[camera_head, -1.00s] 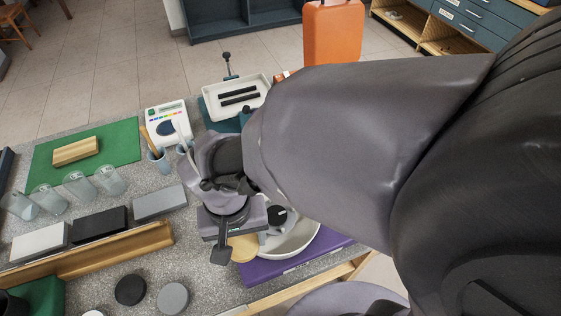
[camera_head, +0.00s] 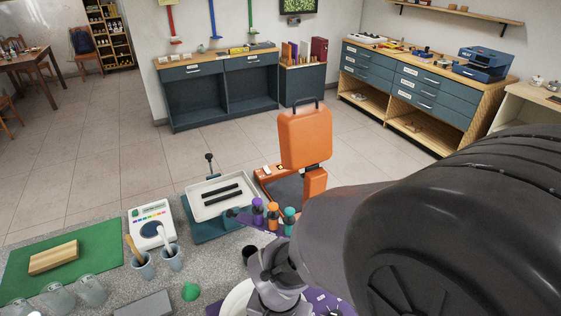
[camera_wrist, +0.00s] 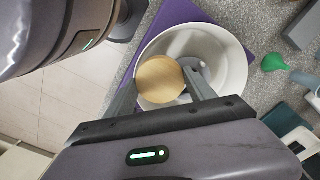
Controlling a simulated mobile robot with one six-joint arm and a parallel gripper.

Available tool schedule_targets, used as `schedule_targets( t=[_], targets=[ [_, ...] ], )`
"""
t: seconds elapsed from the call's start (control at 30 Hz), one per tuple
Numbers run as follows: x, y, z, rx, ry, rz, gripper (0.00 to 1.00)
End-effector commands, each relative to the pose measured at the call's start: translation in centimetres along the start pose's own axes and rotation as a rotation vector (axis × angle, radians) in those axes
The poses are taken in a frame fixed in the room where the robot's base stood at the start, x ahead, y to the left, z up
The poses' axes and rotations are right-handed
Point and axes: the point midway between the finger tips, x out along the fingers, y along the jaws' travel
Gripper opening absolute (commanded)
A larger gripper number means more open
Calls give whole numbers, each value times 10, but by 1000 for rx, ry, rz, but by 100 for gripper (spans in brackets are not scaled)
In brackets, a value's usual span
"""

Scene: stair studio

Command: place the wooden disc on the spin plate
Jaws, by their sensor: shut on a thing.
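The wooden disc (camera_wrist: 160,79) is round, pale and flat. In the wrist view it sits between the two fingers of my gripper (camera_wrist: 162,84), which is shut on it. The disc overlaps the left part of a white round bowl (camera_wrist: 236,64); its height above the bowl is hard to tell. A grey part (camera_wrist: 199,66) shows inside the bowl beside the disc; I cannot tell whether it is the spin plate. In the head view only a strip of the bowl (camera_head: 234,299) shows, and my arm hides the disc and the fingers.
The bowl stands on a purple base (camera_wrist: 180,14). A green cone (camera_wrist: 273,62) and grey block (camera_wrist: 303,28) are near it. Behind are small bottles (camera_head: 273,214), a white tray (camera_head: 220,198), and an orange upright case (camera_head: 305,138). Cups (camera_head: 143,264) stand left.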

Motion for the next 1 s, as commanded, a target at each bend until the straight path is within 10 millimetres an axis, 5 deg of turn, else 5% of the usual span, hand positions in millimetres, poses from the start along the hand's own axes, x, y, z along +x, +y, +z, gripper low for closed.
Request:
schedule_targets(
  t=[0.37,0.5,0.87,0.9,1.0],
  targets=[
    [10,-52,-43,-1,0,0,24],
    [46,-50,-42,-1,-1,1,24],
    [47,-50,-42,-1,0,0,24],
    [47,-50,-42,-1,0,0,67],
    [46,-50,-42,-1,0,0,85]
  ],
)
